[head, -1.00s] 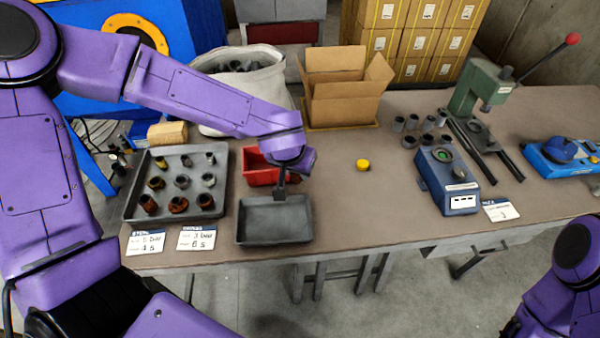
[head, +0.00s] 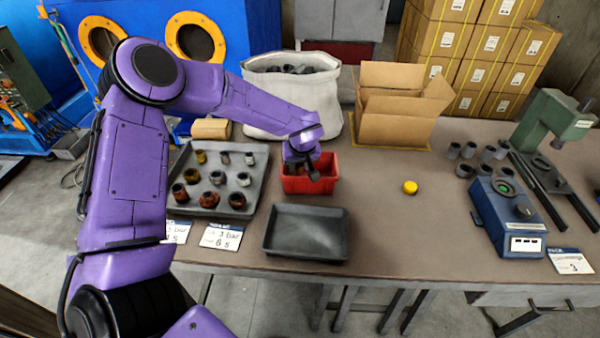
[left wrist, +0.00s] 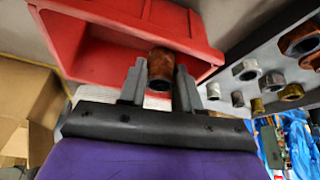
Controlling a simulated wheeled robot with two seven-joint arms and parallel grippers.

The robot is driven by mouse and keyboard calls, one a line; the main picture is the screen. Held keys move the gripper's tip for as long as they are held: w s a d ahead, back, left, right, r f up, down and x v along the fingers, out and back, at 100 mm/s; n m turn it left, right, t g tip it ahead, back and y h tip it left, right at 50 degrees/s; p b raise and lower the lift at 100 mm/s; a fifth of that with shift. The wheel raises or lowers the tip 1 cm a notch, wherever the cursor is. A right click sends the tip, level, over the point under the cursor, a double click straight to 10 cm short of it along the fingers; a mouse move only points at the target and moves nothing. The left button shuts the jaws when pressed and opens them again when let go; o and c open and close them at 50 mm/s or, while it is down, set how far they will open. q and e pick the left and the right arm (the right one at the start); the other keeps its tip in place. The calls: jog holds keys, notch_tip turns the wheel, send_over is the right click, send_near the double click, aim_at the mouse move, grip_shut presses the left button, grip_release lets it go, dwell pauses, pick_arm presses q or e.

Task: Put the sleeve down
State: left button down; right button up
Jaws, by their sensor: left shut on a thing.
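My left gripper (head: 313,176) is over the red bin (head: 290,184), with its fingers pointing down. In the left wrist view the left gripper (left wrist: 159,88) is shut on a rusty brown sleeve (left wrist: 161,66), held between its two grey fingers. The red bin (left wrist: 80,40) shows behind the sleeve there, and the sleeve overlaps its rim in the picture. I cannot tell whether the sleeve touches the bin. In the head view the sleeve is not clearly visible behind the fingers. My right gripper is not in view.
An empty dark tray (head: 306,253) stands in front of the red bin. A grey tray (head: 255,160) with several sleeves is to its left. A cardboard box (head: 395,130) and a white sack (head: 345,85) stand behind. A yellow cap (head: 410,187) lies on open table to the right.

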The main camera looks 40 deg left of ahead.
aim_at(299, 175)
pick_arm(q)
jog(key=x, duration=0.5)
jog(key=shift+w+d+f, duration=0.1)
jog(key=shift+w+f, duration=0.15)
jog(key=shift+f, duration=0.25)
jog(key=shift+f, duration=0.35)
jog(key=shift+s+d+f, duration=0.1)
jog(key=shift+s+f, duration=0.05)
jog(key=shift+s, duration=0.05)
jog(key=c, duration=0.8)
grip_release()
jog(key=shift+s+f, duration=0.1)
jog(key=shift+s, duration=0.05)
jog(key=v, duration=1.3)
jog(key=shift+w+a+p, duration=0.2)
jog(key=shift+w+p, duration=0.15)
jog(key=shift+w, duration=0.1)
